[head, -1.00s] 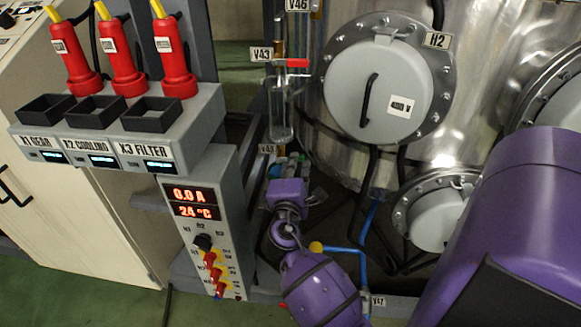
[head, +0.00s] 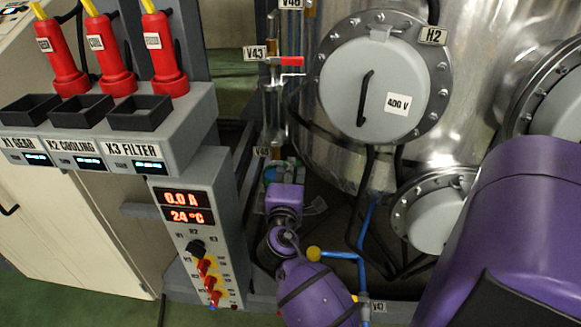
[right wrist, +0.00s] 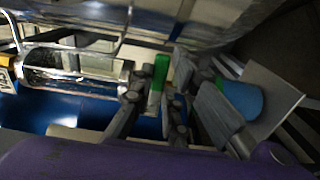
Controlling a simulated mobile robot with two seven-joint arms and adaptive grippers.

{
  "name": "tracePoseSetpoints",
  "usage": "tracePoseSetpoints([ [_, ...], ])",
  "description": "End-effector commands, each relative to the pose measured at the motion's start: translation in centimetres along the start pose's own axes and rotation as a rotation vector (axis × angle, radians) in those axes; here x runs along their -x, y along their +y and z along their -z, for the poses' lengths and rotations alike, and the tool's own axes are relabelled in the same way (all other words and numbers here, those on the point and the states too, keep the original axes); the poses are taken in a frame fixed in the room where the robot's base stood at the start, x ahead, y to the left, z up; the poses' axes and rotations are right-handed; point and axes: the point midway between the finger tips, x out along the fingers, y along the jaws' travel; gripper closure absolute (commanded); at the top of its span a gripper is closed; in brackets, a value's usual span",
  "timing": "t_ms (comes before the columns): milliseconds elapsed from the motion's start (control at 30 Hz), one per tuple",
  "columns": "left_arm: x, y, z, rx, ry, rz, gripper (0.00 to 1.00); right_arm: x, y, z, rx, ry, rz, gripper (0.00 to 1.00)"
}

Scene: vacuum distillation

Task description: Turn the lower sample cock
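The V43 sample cock with its red lever (head: 289,61) is above a glass sample vessel (head: 272,122) on the left of the steel tank in the head view. A lower label (head: 262,152) marks the cock under the vessel, mostly hidden by my right gripper. In the right wrist view a green lever (right wrist: 160,72) stands by the end of the glass vessel (right wrist: 75,70). My right gripper (right wrist: 158,95) has its fingers on either side of this lever. Whether they touch or clamp it I cannot tell. In the head view that gripper (head: 295,172) is largely hidden behind its purple wrist. My left gripper is out of view.
A control box with displays (head: 187,207) and knobs stands left of my right arm. The round H2 cover (head: 350,70) and a smaller flange (head: 435,215) are on the tank.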

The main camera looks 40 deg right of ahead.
Motion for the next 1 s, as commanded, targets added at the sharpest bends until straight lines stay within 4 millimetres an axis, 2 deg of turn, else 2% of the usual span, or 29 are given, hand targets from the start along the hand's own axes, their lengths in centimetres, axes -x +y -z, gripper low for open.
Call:
tracePoseSetpoints([
  [33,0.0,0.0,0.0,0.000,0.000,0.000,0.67,0.1,-0.1,0.1,-0.002,0.001,0.003,0.78],
  [133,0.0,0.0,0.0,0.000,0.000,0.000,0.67,0.0,-0.1,0.1,0.000,0.001,0.002,0.67],
  [400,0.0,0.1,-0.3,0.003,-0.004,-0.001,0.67,0.1,-0.1,0.0,0.003,0.000,0.001,0.67],
  [533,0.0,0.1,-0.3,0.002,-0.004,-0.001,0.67,0.8,-0.1,0.0,0.002,0.001,0.002,0.67],
  [667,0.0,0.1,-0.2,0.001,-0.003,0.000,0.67,3.0,-0.2,0.0,0.001,0.001,0.004,0.67],
  [1000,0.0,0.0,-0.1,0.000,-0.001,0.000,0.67,9.9,-0.2,-0.1,0.002,0.000,0.004,0.67],
])
